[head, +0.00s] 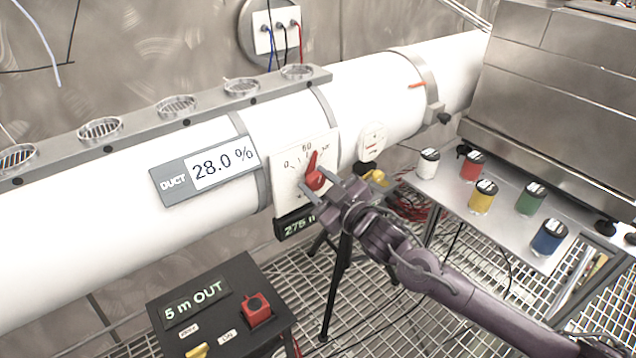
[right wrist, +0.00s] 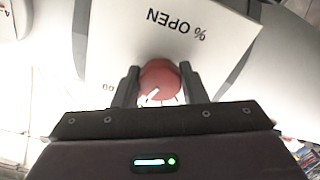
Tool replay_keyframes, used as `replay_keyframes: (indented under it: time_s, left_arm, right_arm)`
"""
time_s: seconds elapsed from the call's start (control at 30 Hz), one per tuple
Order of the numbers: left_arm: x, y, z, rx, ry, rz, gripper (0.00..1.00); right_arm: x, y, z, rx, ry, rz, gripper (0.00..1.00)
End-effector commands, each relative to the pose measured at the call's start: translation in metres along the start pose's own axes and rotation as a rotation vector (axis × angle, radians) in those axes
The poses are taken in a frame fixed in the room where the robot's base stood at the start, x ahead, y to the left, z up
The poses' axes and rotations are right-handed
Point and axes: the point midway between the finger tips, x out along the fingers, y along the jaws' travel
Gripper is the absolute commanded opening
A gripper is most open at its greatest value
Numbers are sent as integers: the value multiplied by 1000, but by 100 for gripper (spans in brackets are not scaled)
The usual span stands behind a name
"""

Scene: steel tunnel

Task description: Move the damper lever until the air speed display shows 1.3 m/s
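The damper lever (head: 315,179) is a red knob with a pointer on a white dial plate (head: 289,184) on the duct. Its pointer is turned upward, near the "50" mark. My right gripper (head: 322,188) is at the lever from the lower right. In the right wrist view its fingers stand on both sides of the red knob (right wrist: 160,82), which fills the gap. A duct display (head: 225,164) reads 28.0 %. A dark display (head: 294,224) under the dial starts with 275; the rest is hidden by my gripper. I see no m/s reading. My left gripper is out of view.
A black box (head: 217,301) marked "5 m OUT" with a red switch stands at the lower left. Several coloured jars stand on a metal shelf (head: 433,199) at the right, close to my right arm. A small gauge (head: 371,142) sits right of the dial.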

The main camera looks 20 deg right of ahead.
Motion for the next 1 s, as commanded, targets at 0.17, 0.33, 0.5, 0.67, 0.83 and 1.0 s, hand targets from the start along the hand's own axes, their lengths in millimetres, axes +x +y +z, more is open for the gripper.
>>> replay_keyframes:
  time_s: [0.17,0.33,0.5,0.67,0.83,1.0]
  left_arm:
    - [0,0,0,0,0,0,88]
    - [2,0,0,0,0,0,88]
    - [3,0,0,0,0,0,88]
    - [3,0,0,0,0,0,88]
    - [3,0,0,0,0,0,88]
    - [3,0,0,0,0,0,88]
  right_arm:
    - [0,0,0,0,0,-1,16]
    - [0,0,0,-75,0,-1,16]
    - [0,0,0,-140,0,-1,16]
    - [0,0,0,-140,0,-1,16]
    - [0,0,0,-139,0,-1,53]
    - [0,0,0,-139,0,-1,60]
